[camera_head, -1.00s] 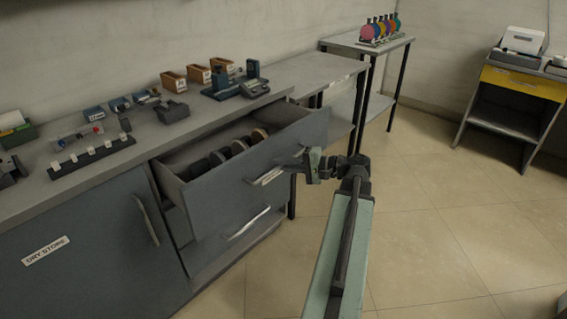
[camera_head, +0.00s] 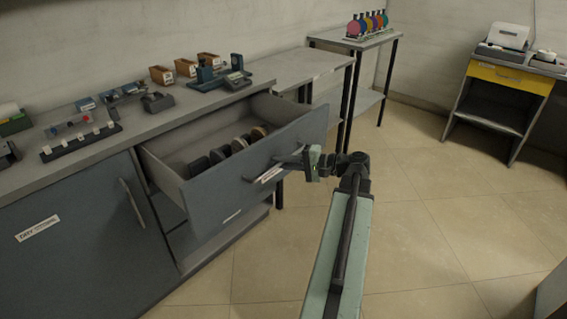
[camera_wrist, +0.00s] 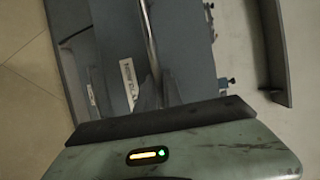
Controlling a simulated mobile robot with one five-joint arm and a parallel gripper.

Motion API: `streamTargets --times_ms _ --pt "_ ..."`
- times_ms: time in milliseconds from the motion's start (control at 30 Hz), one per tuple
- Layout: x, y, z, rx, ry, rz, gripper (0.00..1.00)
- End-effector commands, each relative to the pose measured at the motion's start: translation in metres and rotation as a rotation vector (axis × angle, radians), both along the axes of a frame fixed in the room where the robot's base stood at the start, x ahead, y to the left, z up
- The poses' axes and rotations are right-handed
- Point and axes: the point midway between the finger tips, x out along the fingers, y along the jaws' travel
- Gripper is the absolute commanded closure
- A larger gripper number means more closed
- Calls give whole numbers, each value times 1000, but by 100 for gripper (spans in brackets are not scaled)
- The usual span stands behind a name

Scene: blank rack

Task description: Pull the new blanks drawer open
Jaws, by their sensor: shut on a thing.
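The new blanks drawer (camera_head: 222,196) is the upper grey drawer in the bench, and it stands well open in the head view. Several dark round blanks and a tan one lie in a row inside it. My gripper (camera_head: 303,163) is at the drawer's front and is shut on its bar handle (camera_head: 266,173). In the wrist view the metal handle (camera_wrist: 149,42) runs up from the gripper (camera_wrist: 160,110), beside a label (camera_wrist: 127,81) reading "NEW BLA…"; the rest of the label is hidden.
The dry store door (camera_head: 70,245) is shut at the left. The bench top (camera_head: 190,108) holds small wooden boxes and instruments. Open tiled floor (camera_head: 430,220) lies to the right.

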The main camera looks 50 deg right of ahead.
Motion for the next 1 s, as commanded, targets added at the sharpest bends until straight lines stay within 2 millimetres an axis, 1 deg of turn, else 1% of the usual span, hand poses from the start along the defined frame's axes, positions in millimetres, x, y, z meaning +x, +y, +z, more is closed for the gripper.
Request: streamTargets --times_ms 233,267,300,333,567,667,767,900,1000 --pt "-1 -1 0 1 0 0 100" --pt "-1 -1 0 1 0 0 81" --pt "-2 -1 0 1 0 0 70" --pt "-2 -1 0 1 0 0 68" --pt "-2 -1 0 1 0 -1 68" --pt "-5 -3 1 1 0 -2 68" --pt "-18 -9 5 1 1 -4 68" --pt "-44 -21 10 1 1 -4 68" --pt "-59 -27 13 0 0 -3 68"
